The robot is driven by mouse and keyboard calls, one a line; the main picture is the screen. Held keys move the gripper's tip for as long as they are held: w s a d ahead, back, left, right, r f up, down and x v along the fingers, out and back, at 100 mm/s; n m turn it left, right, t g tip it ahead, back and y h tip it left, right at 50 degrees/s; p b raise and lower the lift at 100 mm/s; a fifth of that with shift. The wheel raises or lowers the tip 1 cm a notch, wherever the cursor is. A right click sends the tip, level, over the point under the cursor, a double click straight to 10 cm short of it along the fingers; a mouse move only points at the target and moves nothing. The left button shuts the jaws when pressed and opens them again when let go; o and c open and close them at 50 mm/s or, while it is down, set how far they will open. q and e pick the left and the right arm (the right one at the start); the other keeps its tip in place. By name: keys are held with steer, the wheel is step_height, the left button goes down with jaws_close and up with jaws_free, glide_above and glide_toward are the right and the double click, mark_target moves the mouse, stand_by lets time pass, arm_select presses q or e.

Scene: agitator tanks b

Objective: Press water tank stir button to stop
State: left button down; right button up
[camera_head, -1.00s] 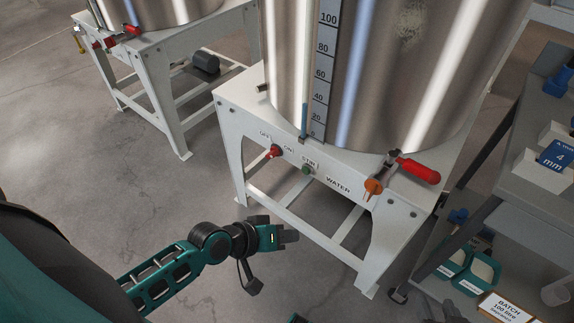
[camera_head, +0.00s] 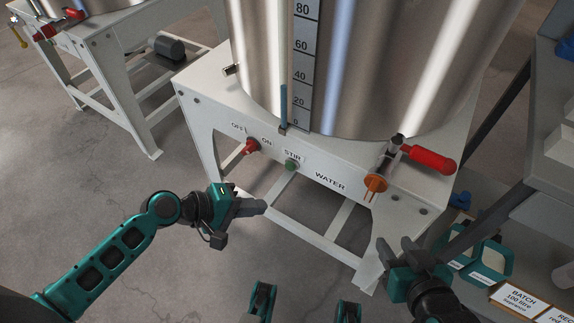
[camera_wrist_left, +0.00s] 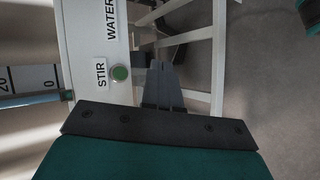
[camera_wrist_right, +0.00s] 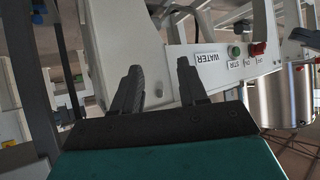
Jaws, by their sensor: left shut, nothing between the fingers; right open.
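The green stir button (camera_head: 291,165) sits on the white front panel of the water tank stand, below the STIR label (camera_head: 292,155). It also shows in the left wrist view (camera_wrist_left: 121,73) and in the right wrist view (camera_wrist_right: 235,51). The steel water tank (camera_head: 400,60) stands on the frame above. My left gripper (camera_head: 262,206) is shut and empty, lower left of the button and apart from it. In the left wrist view its fingertips (camera_wrist_left: 160,66) appear just right of the button. My right gripper (camera_head: 393,245) is open and empty, low in front of the stand's right leg.
A red OFF/ON switch (camera_head: 251,146) is left of the button. A red-handled valve (camera_head: 430,158) with an orange outlet (camera_head: 375,184) sticks out to the right. A second tank stand (camera_head: 120,90) is at the left, and a grey shelf (camera_head: 545,170) at the right.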

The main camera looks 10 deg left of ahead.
mark_target(291, 166)
arm_select(q)
steer(key=w+d+b, duration=0.2)
steer(key=w+d, duration=0.1)
steer(key=w, duration=0.5)
steer(key=shift+w, duration=0.15)
arm_select(e)
steer(key=shift+w+a+f, duration=0.2)
steer(key=shift+a+f, duration=0.15)
steer(key=shift+f, duration=0.1)
steer(key=shift+d+f, duration=0.1)
steer(key=shift+f, duration=0.05)
stand_by(1.0)
arm_select(q)
steer(key=shift+w, duration=0.15)
stand_by(0.4)
steer(key=shift+w+d, duration=0.1)
steer(key=shift+w, duration=0.15)
